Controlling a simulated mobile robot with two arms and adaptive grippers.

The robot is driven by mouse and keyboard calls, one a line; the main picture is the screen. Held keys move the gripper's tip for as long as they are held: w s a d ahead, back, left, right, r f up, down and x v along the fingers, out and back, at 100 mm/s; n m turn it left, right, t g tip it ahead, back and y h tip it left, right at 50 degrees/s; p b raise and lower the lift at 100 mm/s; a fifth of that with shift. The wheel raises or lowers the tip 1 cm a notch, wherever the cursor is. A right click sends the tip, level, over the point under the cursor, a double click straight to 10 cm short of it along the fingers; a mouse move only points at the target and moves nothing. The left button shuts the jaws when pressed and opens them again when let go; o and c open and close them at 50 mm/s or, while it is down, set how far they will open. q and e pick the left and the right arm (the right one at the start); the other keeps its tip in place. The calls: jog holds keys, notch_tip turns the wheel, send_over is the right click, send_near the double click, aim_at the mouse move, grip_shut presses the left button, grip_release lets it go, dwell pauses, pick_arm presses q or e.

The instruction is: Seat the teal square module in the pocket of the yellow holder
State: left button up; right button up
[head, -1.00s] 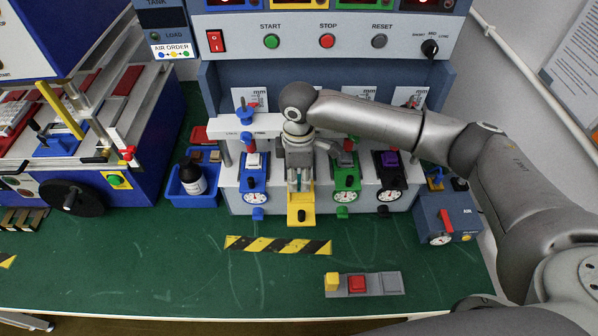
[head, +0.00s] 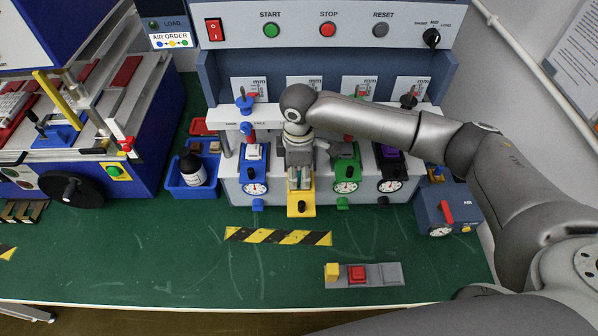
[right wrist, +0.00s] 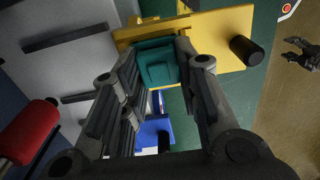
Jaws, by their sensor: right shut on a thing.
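The teal square module (right wrist: 157,66) is between the fingertips of my right gripper (right wrist: 152,72) in the right wrist view. The gripper is shut on it. The yellow holder (head: 301,203) stands at the front of the grey machine in the head view. In the right wrist view the holder (right wrist: 222,38) shows right behind and beside the module, with a black knob on it. The module is at the holder's pocket; I cannot tell whether it is fully down. In the head view my right gripper (head: 299,181) points down at the holder and hides most of the module.
A blue holder (head: 255,170) stands left of the yellow one, a green holder (head: 346,172) and a black one (head: 390,171) to its right. A tray (head: 385,274) with yellow and red modules lies near the front. The green table between is mostly clear.

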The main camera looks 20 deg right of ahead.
aim_at(299, 176)
jog(key=o, duration=1.1)
jog(key=shift+c, duration=0.2)
jog(key=shift+r, duration=0.1)
notch_tip(299, 176, up, 8)
jog(key=shift+r, duration=0.1)
